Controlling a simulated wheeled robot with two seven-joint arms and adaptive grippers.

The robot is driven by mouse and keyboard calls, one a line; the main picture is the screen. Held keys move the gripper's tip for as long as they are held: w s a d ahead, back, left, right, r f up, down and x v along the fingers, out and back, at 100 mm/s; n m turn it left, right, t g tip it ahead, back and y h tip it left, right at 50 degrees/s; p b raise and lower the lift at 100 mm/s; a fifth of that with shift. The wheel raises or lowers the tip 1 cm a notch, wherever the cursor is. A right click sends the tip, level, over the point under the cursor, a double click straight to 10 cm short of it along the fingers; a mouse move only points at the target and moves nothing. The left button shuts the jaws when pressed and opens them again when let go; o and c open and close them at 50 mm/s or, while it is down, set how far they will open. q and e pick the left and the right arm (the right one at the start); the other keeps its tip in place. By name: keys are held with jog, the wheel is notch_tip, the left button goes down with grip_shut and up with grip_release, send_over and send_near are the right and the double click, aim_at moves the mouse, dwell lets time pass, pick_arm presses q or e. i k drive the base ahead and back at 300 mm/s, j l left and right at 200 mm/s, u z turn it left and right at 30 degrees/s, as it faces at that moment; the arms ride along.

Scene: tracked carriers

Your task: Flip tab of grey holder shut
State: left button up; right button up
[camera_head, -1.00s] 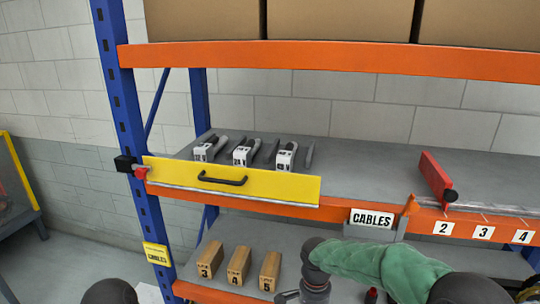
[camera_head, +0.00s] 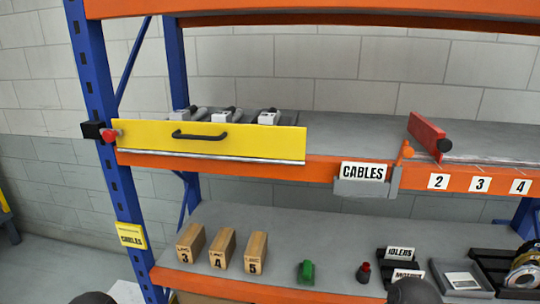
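The grey holder (camera_head: 362,188) is fixed to the orange beam of the middle shelf, right of centre. A white card reading CABLES (camera_head: 362,172) stands in it. An orange tab (camera_head: 405,150) sticks up at the holder's right end, apart from the card's face. Neither of my grippers shows. Only dark rounded parts of my arms reach in at the bottom edge, left and right of centre.
A yellow drawer-like panel with a black handle (camera_head: 211,140) spans the middle shelf's left part. A red divider (camera_head: 427,134) stands right of the tab. Numbered wooden blocks (camera_head: 223,249) and black bins (camera_head: 400,262) stand on the lower shelf. Space before the holder is clear.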

aim_at(407, 152)
jog(key=l+u, duration=0.2)
jog(key=u, duration=0.4)
jog(key=k+l+u, duration=0.25)
jog(key=l, duration=0.35)
jog(key=k+l+u, duration=0.2)
jog(key=k+l, duration=0.15)
jog(key=l, duration=0.2)
jog(key=k+l+u, duration=0.25)
jog(key=k+l, duration=0.55)
jog(key=l, duration=0.25)
